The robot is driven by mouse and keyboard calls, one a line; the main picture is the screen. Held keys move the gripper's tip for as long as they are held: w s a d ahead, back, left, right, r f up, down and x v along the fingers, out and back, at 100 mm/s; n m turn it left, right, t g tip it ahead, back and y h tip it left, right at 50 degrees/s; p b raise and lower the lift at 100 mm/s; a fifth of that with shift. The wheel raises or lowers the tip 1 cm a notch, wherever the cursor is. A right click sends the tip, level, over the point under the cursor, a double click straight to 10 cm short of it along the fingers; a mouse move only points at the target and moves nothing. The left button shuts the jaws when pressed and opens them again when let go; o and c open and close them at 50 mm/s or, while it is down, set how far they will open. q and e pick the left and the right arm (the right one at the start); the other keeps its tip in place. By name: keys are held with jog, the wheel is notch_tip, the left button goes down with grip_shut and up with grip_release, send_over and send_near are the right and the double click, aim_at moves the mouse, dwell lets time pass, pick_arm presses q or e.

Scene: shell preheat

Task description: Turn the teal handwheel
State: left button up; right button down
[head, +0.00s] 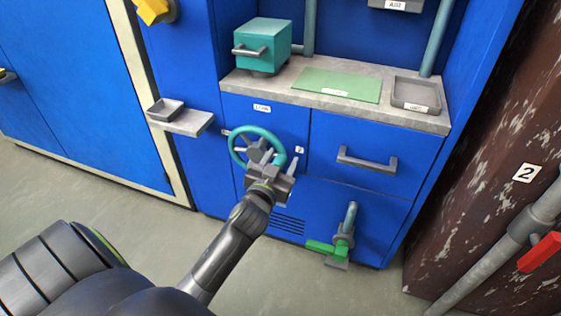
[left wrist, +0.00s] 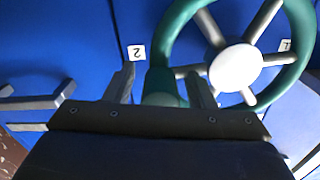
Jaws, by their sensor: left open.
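The teal handwheel (head: 233,142) stands upright on the front of the blue cabinet, with grey spokes and a pale hub. In the left wrist view its rim (left wrist: 174,35) and white hub (left wrist: 236,66) fill the upper right. My left gripper (head: 280,160) is at the wheel's right side in the head view, its fingers open. In the left wrist view a thick teal part of the wheel shows between the two fingers (left wrist: 163,88). I cannot tell whether either finger touches it. The gripper hides the wheel's lower right. My right gripper is not in view.
A drawer with a grey handle (head: 366,160) is right of the wheel. A green lever valve (head: 321,247) sits below right. A small grey shelf (head: 188,123) juts out at left. The countertop above holds a teal box (head: 262,45), a green mat (head: 335,85) and a grey tray (head: 416,95).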

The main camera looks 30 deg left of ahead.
pick_arm(q)
grip_shut()
jog(key=shift+r+n, duration=0.3)
jog(key=shift+r, duration=0.05)
dwell(0.4)
